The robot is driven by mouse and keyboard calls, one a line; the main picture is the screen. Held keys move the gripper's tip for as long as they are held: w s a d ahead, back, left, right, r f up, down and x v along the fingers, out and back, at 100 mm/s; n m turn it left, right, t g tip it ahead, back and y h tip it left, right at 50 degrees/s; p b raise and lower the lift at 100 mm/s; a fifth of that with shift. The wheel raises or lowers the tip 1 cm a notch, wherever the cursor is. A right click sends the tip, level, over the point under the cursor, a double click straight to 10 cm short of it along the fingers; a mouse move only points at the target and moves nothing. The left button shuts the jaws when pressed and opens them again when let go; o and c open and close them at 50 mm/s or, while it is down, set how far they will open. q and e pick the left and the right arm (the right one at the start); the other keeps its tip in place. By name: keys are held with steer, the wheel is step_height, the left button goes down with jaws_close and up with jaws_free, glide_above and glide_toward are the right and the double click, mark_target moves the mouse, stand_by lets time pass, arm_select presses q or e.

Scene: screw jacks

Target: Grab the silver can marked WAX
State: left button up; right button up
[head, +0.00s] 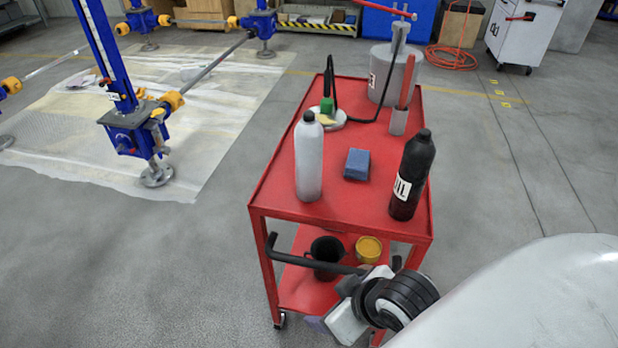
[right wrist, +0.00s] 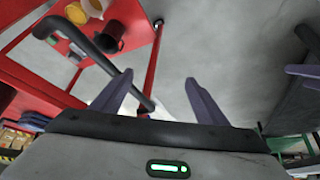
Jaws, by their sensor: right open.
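A silver-grey bottle-shaped can (head: 309,165) with a dark cap stands upright at the near left of the red cart's top. No WAX lettering shows on the side I see. A black bottle (head: 411,175) with a white label, partly readable as OIL, stands at the near right. My right gripper (head: 322,325) is low in front of the cart, below its top and near the handle, apart from the can. In the right wrist view its two fingers (right wrist: 157,97) are spread with nothing held between them. My left gripper does not show in the head view.
The red cart (head: 270,197) has a black handle (head: 310,264) at its near end. A blue block (head: 357,164) lies between the bottles. A large grey container (head: 380,75) stands at the back. A black mug (head: 326,258) and yellow tin (head: 368,249) sit on the lower shelf.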

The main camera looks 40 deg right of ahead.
mark_target(317, 146)
steer(key=w+d+r+t, duration=0.4)
steer(key=w+r, duration=0.2)
steer(key=w+d+r+m+t+h, duration=0.1)
steer(key=w+d+r+t, duration=0.2)
steer(key=w+r, duration=0.3)
steer(key=w+d+r+m+t, duration=0.1)
steer(key=w+d+r+t, duration=0.3)
steer(key=w+r+t, duration=0.1)
steer(key=shift+w+d+r+h, duration=0.3)
steer(key=shift+w+r, duration=0.25)
steer(key=shift+r, duration=0.2)
steer(key=w, duration=0.3)
steer(key=shift+w+d+r+m, duration=0.15)
steer(key=shift+w+m, duration=0.15)
steer(key=shift+w+d+r+p, duration=0.1)
steer(key=shift+w+p, duration=0.1)
steer(key=shift+w, duration=1.35)
steer(key=shift+w+d+r+p, duration=0.1)
steer(key=shift+w+p, duration=0.1)
steer(key=shift+w, duration=1.35)
steer(key=shift+c, duration=0.4)
steer(key=shift+r, duration=0.1)
jaws_close()
